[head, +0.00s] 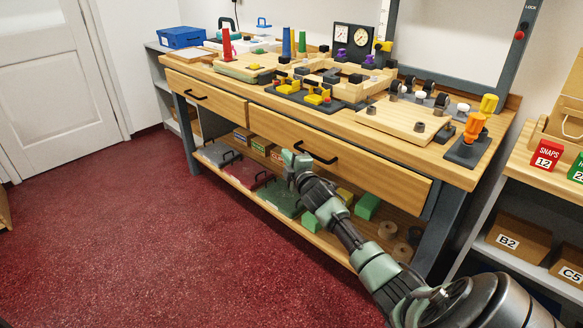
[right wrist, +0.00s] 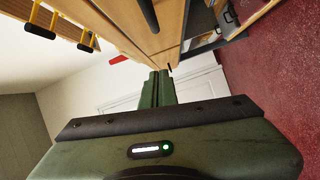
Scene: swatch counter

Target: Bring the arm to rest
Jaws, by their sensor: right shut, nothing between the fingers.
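My right arm (head: 345,232) reaches in from the lower right of the head view, in front of the wooden workbench (head: 420,172). My right gripper (head: 293,160) is in front of the bench's drawers, near the black handle of the right drawer (head: 316,154). I cannot tell whether it touches the bench. In the right wrist view the green fingers (right wrist: 158,88) are together with nothing between them. My left gripper does not show in either view.
Fixtures with yellow clamps (head: 318,96) and an orange-handled clamp (head: 472,130) stand on the benchtop. A shelf unit with a red box (head: 546,156) stands at right. The red floor (head: 150,240) at left is clear.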

